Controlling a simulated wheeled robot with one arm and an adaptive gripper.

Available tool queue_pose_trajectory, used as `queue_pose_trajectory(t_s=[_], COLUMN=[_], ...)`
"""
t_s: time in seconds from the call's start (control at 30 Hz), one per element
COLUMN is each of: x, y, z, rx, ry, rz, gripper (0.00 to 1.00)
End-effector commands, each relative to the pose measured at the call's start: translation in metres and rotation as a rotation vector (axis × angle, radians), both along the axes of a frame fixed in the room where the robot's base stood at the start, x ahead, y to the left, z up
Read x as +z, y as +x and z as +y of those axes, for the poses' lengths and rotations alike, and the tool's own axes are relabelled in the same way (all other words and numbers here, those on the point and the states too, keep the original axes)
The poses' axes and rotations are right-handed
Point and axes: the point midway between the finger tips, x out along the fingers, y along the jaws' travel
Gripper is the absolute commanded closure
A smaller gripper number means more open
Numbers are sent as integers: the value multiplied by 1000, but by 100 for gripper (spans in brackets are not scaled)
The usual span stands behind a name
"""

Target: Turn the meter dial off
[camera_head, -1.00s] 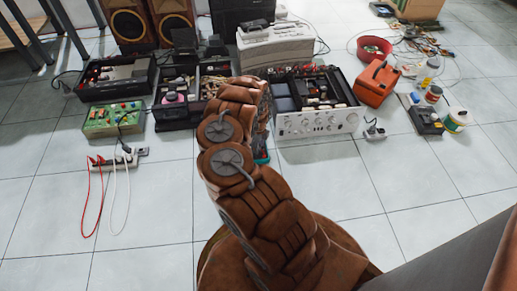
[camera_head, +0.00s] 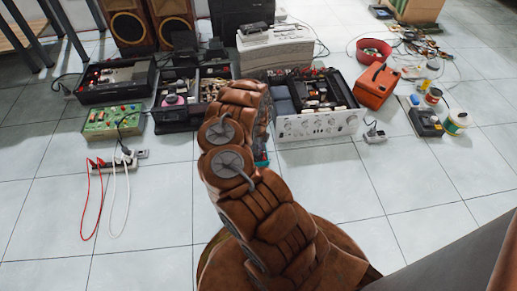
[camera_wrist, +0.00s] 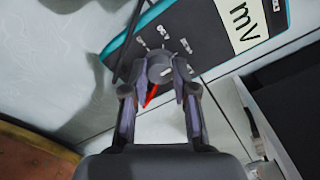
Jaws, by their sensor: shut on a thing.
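The meter (camera_wrist: 205,38) is a dark grey box with teal edges, lying at the top of the wrist view. It bears a white label reading "mV" and small white markings around its grey round dial (camera_wrist: 160,67). A red pointer shows at the dial's lower left. My gripper (camera_wrist: 160,80) is shut on the dial, with one finger on each side of it. In the head view my arm hides the gripper and most of the meter; only a teal bit of the meter (camera_head: 262,160) shows beside the arm.
An opened silver amplifier (camera_head: 318,126) stands right of my arm. Opened black units and a green circuit box (camera_head: 114,121) are at left. A power strip (camera_head: 113,165) with red and white cables lies at front left. An orange case (camera_head: 376,87) is at right. The front floor is clear.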

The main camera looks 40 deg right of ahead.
Motion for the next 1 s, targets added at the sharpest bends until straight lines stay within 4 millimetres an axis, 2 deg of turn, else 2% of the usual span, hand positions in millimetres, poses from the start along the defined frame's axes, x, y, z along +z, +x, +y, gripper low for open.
queue_pose_trajectory(t_s=[0.37,1.0], x=[2,2], y=[-1,-2], z=[0,1], rx=[91,658], ry=[-4,0], rz=[-1,1], gripper=[100,100])
